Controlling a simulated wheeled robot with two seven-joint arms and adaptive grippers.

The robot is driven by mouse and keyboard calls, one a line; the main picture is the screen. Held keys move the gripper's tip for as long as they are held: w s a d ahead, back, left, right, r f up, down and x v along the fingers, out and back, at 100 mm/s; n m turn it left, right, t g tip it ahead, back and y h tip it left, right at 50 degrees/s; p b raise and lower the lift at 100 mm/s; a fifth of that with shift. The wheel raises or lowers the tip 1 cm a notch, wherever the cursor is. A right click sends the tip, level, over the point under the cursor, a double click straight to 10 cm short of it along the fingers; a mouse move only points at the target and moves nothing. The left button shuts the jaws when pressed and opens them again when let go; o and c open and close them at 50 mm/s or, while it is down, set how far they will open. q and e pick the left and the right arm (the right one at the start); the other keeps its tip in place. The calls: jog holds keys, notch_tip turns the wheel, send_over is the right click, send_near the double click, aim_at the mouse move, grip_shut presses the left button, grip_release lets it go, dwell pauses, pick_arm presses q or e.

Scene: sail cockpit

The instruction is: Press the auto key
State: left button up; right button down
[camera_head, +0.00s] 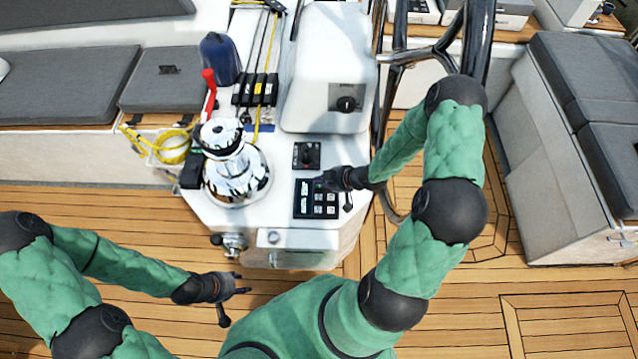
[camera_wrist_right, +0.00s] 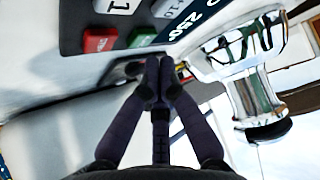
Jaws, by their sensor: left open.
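The black autopilot keypad (camera_head: 302,205) lies on the white console, with a display strip and several small keys. The right wrist view shows part of it close up: a red key (camera_wrist_right: 100,40), a green key (camera_wrist_right: 141,37), a grey key marked 1 (camera_wrist_right: 118,5) and the display (camera_wrist_right: 190,22). I cannot read which key is auto. My right gripper (camera_head: 322,182) is at the keypad's upper right edge; in the wrist view its fingertips (camera_wrist_right: 158,62) are together, empty, close to the keypad's edge near the green key. Contact cannot be told. My left gripper (camera_head: 243,284) is open and empty, above the deck.
A chrome winch (camera_head: 234,172) stands left of the keypad, with a red-handled lever (camera_head: 209,90) behind it. A small black control panel (camera_head: 307,155) sits just beyond the keypad. The steering wheel (camera_head: 478,45) rises at right. Open teak deck lies in front.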

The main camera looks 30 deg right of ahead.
aim_at(321, 186)
jog(key=shift+r+p, duration=2)
jog(key=shift+r, duration=0.45)
jog(key=shift+f, duration=0.1)
